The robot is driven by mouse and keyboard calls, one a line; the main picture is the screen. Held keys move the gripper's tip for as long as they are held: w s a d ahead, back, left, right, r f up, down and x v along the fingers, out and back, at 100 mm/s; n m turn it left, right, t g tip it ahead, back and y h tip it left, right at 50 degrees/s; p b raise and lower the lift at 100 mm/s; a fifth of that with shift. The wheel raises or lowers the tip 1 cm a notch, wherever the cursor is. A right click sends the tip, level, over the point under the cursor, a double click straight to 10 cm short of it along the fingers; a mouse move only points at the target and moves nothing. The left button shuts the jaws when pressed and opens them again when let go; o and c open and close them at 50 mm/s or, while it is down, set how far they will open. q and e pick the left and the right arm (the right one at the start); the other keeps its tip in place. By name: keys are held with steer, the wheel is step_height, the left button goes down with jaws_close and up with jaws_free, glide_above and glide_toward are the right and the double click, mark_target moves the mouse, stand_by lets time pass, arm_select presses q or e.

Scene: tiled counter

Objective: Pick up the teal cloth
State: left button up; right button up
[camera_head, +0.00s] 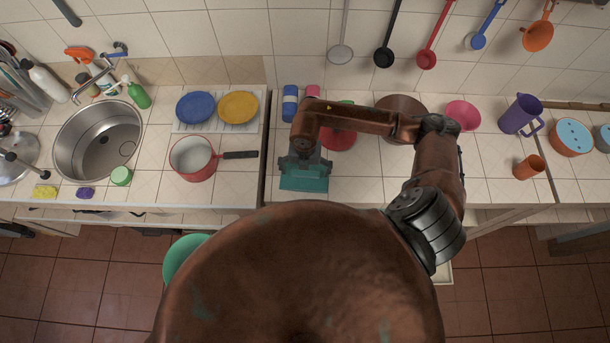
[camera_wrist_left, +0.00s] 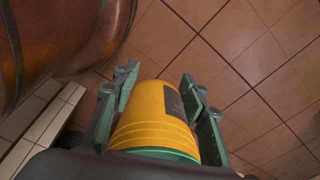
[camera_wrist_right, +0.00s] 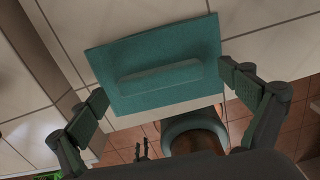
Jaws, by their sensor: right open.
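The teal cloth (camera_head: 304,184) lies at the front of the tiled counter, left of centre in the right-hand stretch. In the right wrist view the cloth (camera_wrist_right: 160,80) is a flat sheet with a raised ridge across its middle. My right gripper (camera_wrist_right: 168,98) is open and empty, with its fingers spread on either side of the cloth; it is over the cloth's back part in the head view (camera_head: 303,160). My left gripper (camera_wrist_left: 160,90) shows only in its wrist view. A yellow bucket (camera_wrist_left: 152,115) with a green rim appears between its fingers; contact is unclear.
A red pan (camera_head: 192,172) stands left of the cloth, across a seam in the counter. Blue (camera_head: 290,103) and pink (camera_head: 312,92) containers and a red item (camera_head: 338,138) are behind my right arm. A green round vessel (camera_head: 180,262) is below the counter's front.

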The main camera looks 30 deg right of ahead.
steer(key=c, duration=1.2)
arm_select(q)
steer(key=shift+s, duration=0.85)
arm_select(e)
steer(key=shift+c, duration=0.2)
arm_select(q)
steer(key=shift+w+f, duration=0.1)
steer(key=shift+w, duration=0.05)
arm_select(e)
steer(key=shift+r, duration=0.15)
steer(key=shift+r, duration=0.5)
arm_select(q)
step_height(320, 180, down, 3)
steer(key=b, duration=0.2)
steer(key=shift+b, duration=0.4)
arm_select(e)
steer(key=s+a+r, duration=0.8)
steer(key=a+r, duration=0.3)
steer(key=shift+a+r, duration=0.25)
steer(key=shift+r, duration=0.15)
